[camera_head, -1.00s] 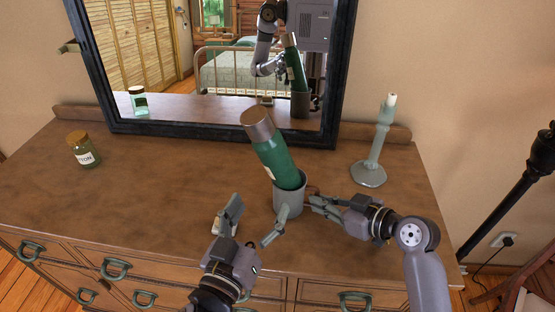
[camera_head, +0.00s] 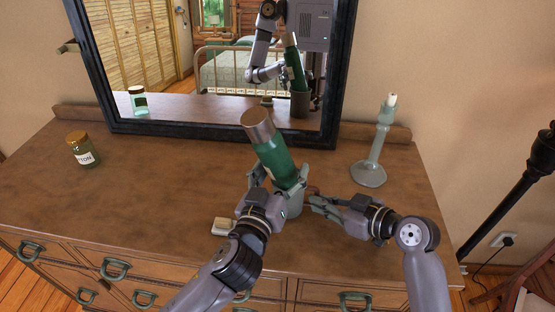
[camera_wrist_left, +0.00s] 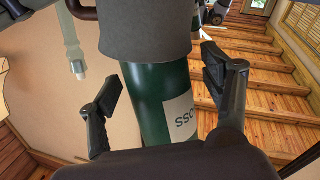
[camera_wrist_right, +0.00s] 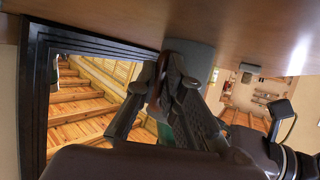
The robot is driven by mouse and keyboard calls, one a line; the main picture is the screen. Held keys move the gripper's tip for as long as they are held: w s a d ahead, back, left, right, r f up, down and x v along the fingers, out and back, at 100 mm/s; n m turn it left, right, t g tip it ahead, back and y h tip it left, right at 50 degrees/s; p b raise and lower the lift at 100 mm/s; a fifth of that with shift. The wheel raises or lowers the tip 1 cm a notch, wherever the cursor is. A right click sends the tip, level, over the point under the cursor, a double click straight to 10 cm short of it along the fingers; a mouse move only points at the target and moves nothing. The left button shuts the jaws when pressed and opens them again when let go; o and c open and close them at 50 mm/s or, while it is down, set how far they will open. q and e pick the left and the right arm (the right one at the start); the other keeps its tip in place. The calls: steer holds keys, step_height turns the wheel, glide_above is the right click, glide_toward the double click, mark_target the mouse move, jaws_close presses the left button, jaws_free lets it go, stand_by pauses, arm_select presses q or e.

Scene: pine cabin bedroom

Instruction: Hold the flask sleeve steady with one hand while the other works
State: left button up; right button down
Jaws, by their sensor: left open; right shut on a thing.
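The green flask (camera_head: 271,150) with a steel cap stands tilted to the left in the grey flask sleeve (camera_head: 295,206) on the dresser. My left gripper (camera_head: 279,176) is open, its fingers on either side of the flask just above the sleeve. In the left wrist view the flask (camera_wrist_left: 146,112) with its pale label lies between the spread fingers, with gaps visible at both sides. My right gripper (camera_head: 313,200) is shut on the sleeve at its right side; its fingertips (camera_wrist_right: 166,68) meet by the sleeve (camera_wrist_right: 190,60) in the right wrist view. The exact gripped part is partly hidden.
A candlestick (camera_head: 370,172) stands to the right, near my right arm. A small pale block (camera_head: 224,227) lies by my left wrist. A lidded button jar (camera_head: 84,152) is at far left. The mirror (camera_head: 220,135) stands behind.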

mark_target(275, 156)
arm_select(q)
steer(key=shift+w+d, duration=0.1)
steer(key=shift+w, duration=0.15)
steer(key=shift+c, duration=0.4)
steer(key=c, duration=1.6)
step_height(275, 156, up, 10)
steer(key=shift+w+f, duration=0.1)
steer(key=shift+f, duration=0.05)
steer(key=shift+w+d+m+g+y, duration=0.1)
steer(key=shift+d+m+g+y, duration=0.05)
steer(key=shift+m+g+y, duration=0.2)
steer(key=shift+w+d+m+g, duration=0.15)
steer(key=shift+d+m+g, duration=0.1)
steer(key=shift+m+g, duration=0.1)
steer(key=shift+d+f+m+g, duration=0.25)
steer(key=shift+d+m+g, duration=0.2)
steer(key=shift+m, duration=0.35)
